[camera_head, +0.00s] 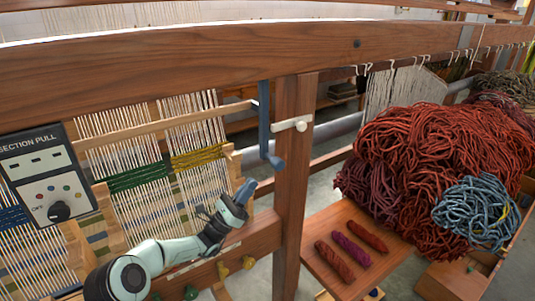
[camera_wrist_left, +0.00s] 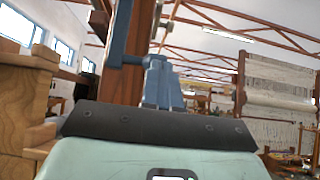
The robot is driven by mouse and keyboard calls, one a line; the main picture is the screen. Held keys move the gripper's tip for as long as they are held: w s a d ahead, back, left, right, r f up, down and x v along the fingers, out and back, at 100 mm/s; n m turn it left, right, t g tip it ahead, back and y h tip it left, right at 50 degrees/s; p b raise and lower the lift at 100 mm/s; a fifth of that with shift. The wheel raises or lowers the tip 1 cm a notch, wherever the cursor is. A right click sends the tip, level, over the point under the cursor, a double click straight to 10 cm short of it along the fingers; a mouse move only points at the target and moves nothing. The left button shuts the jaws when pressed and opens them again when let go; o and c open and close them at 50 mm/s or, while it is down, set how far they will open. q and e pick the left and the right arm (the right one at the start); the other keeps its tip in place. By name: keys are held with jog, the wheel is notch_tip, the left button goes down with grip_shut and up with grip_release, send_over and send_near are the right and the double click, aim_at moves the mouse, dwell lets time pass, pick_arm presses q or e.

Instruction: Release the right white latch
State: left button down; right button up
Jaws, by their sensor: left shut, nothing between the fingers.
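A white latch (camera_head: 291,124) with a rounded knob sits across the upright wooden post in the head view. A blue-grey lever (camera_head: 264,115) hangs just left of the post, its hooked lower end below the latch. My left gripper (camera_head: 247,186) is shut and empty, below and left of the latch, with its fingertips apart from it. In the left wrist view my shut blue fingers (camera_wrist_left: 161,82) point up beside the post, with the blue lever (camera_wrist_left: 121,35) to their left. I cannot make out the latch clearly there. My right gripper is not in view.
A thick wooden beam (camera_head: 200,58) crosses above. A control panel (camera_head: 45,175) stands at the left, before woven frames. Red and blue wool skeins (camera_head: 430,150) pile up at the right. A wooden board (camera_head: 340,222) holds three small skeins. Coloured pegs (camera_head: 222,270) line the lower rail.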

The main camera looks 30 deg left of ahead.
pick_arm(q)
jog(key=shift+s+a+r, duration=0.1)
jog(key=shift+a+r, duration=0.15)
jog(key=shift+r, duration=0.1)
jog(key=p+x, duration=0.1)
jog(key=x, duration=0.3)
jog(key=s+r+p+x, duration=0.1)
jog(key=x, duration=0.3)
jog(key=s+r+p+x, duration=0.1)
jog(key=x, duration=0.3)
jog(key=shift+w+a+r+p, duration=0.3)
jog(key=shift+r+p, duration=0.05)
jog(key=shift+p, duration=0.05)
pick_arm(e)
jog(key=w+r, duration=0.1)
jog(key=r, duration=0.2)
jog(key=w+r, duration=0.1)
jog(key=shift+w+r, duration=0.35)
pick_arm(q)
jog(key=shift+r, duration=0.1)
